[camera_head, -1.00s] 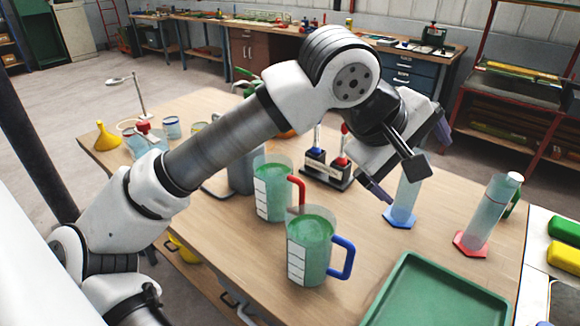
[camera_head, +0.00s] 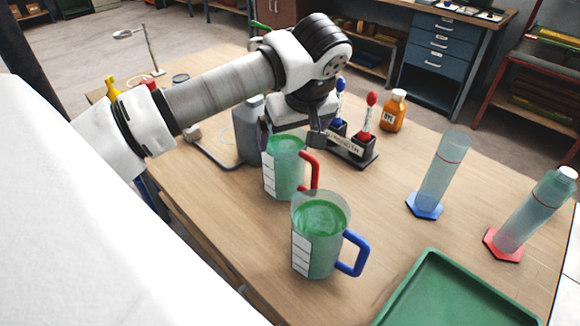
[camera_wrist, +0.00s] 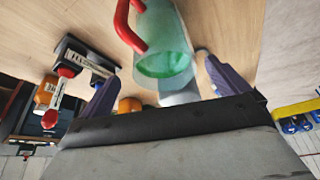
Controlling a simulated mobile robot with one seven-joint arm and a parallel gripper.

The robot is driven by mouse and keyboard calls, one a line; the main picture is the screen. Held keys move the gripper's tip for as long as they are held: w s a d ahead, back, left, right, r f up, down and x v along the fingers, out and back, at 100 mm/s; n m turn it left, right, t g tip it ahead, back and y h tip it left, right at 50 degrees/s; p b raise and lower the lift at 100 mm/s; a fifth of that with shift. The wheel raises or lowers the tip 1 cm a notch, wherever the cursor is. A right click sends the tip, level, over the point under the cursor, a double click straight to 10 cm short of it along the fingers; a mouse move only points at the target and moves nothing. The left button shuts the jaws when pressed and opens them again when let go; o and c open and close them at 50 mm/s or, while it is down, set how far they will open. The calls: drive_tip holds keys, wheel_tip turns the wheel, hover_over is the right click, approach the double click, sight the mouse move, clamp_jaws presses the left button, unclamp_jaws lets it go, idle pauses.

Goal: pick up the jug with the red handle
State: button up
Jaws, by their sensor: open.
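The jug with the red handle (camera_head: 284,168) stands upright on the wooden table, holding green liquid. Its red handle (camera_head: 310,172) faces right in the head view. A second jug with a blue handle (camera_head: 320,240) stands just in front of it, also with green liquid. My gripper (camera_head: 292,135) is behind and above the red-handled jug, its fingers partly hidden in the head view. In the wrist view my gripper (camera_wrist: 155,90) is open with purple fingers spread, and the red-handled jug (camera_wrist: 162,40) shows between and beyond them. I cannot tell whether they touch it.
A stand with a blue and a red-topped tool (camera_head: 355,145) is close right of my gripper. A grey container (camera_head: 248,130) is at its left. Two cylinders, blue-based (camera_head: 440,175) and red-based (camera_head: 530,215), stand right. A green tray (camera_head: 430,290) is front right.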

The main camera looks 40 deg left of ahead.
sight(287, 148)
drive_tip(key=b+x, duration=0.2)
drive_tip(key=x, duration=0.4)
drive_tip(key=shift+a+f, duration=0.15)
drive_tip(key=c, duration=1.2)
